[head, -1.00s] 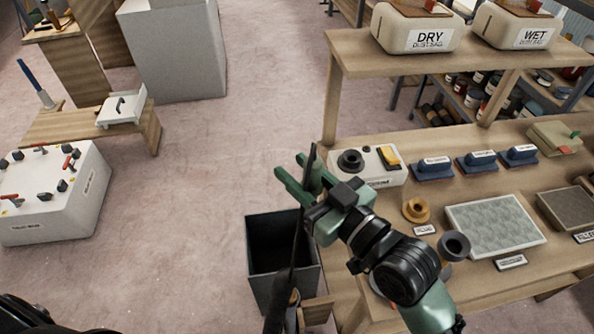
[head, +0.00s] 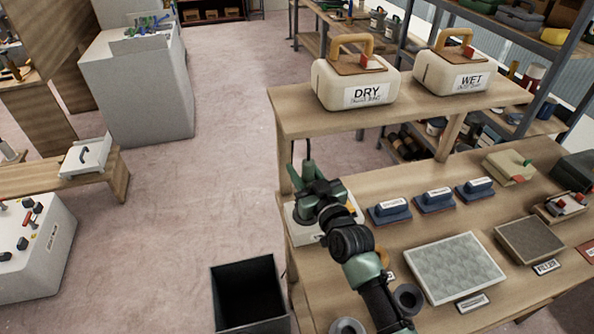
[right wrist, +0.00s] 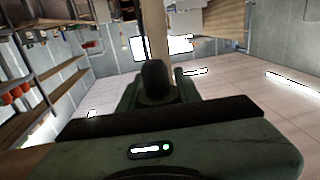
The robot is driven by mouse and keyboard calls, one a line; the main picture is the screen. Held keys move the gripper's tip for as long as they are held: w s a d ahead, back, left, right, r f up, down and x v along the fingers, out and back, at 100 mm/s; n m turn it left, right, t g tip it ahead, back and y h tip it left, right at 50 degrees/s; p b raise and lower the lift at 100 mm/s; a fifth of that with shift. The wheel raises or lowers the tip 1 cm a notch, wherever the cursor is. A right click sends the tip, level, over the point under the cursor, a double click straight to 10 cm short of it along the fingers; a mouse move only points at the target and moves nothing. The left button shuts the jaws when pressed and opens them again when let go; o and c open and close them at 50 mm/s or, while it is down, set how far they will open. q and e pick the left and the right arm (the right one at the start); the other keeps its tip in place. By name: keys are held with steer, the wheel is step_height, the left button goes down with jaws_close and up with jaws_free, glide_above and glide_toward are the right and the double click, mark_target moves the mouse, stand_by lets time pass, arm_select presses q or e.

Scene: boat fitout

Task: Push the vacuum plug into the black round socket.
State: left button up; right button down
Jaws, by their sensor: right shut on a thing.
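My right gripper (head: 306,172) is over the white socket box (head: 302,229) at the left end of the workbench. It is shut on the black vacuum plug, which shows in the right wrist view (right wrist: 155,80) as a dark rounded body between the green fingers. In the head view the gripper and wrist cover most of the box. The black round socket is hidden behind them, and I cannot tell whether the plug touches it. My left gripper is not in view.
The bench (head: 477,196) carries blue sanding blocks (head: 390,211), a grey textured pad (head: 455,268) and a dark ring (head: 407,298). A shelf above holds the DRY (head: 357,84) and WET (head: 460,73) dust bag cases. A black bin (head: 250,293) stands left of the bench.

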steer(key=shift+s+a+f+b, duration=0.1)
steer(key=shift+f+b, duration=2.35)
steer(key=shift+f, duration=0.2)
steer(key=shift+r, duration=0.2)
steer(key=shift+p, duration=0.55)
steer(key=shift+f+b, duration=1.7)
steer(key=shift+f, duration=0.45)
steer(key=shift+f, duration=0.1)
